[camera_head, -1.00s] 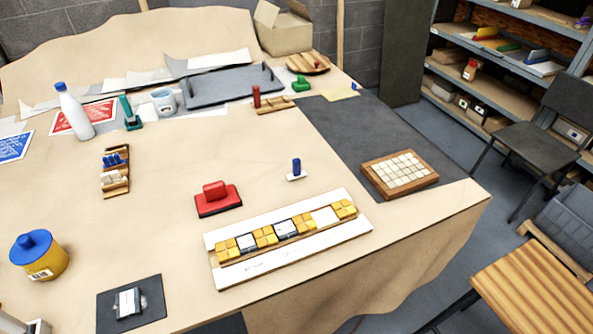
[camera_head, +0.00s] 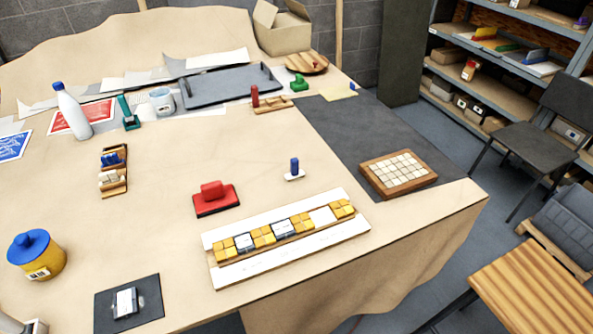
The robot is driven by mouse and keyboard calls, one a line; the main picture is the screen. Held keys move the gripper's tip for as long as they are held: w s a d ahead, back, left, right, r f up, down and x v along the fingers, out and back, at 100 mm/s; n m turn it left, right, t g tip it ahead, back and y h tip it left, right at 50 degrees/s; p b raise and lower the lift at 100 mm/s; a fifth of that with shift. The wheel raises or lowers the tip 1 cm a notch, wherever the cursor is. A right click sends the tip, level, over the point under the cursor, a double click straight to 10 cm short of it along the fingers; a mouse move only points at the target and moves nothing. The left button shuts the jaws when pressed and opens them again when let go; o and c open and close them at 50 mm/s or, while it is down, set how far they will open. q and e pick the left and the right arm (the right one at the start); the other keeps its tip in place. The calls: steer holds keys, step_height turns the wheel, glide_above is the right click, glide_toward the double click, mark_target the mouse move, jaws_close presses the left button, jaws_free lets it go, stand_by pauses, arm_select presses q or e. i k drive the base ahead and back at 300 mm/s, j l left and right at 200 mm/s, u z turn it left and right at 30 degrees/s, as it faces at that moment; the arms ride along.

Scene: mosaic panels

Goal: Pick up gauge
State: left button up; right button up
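No thing is plainly marked as the gauge, and I cannot tell which one it is. A small piece with a blue upright grip on a white base (camera_head: 294,170) stands on the table behind the mosaic strip. A red block with a red handle (camera_head: 215,198) sits left of it. A small white and dark piece (camera_head: 125,302) lies on a black mat (camera_head: 147,287) at the front left. The mosaic panel (camera_head: 290,262) holds a row of yellow and white tiles between white bands. Neither of my grippers can be made out in the head view.
A wooden tray of pale tiles (camera_head: 365,171) sits on the dark mat at right. A blue-lidded yellow jar (camera_head: 39,257), a white bottle (camera_head: 72,112) and a wooden rack (camera_head: 113,184) stand at left. A grey tray (camera_head: 230,87) lies at the back. The table's middle is mostly clear.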

mark_target(295, 173)
steer(key=k+l+z, duration=0.1)
steer(key=l+z, duration=0.15)
steer(key=l, duration=1.1)
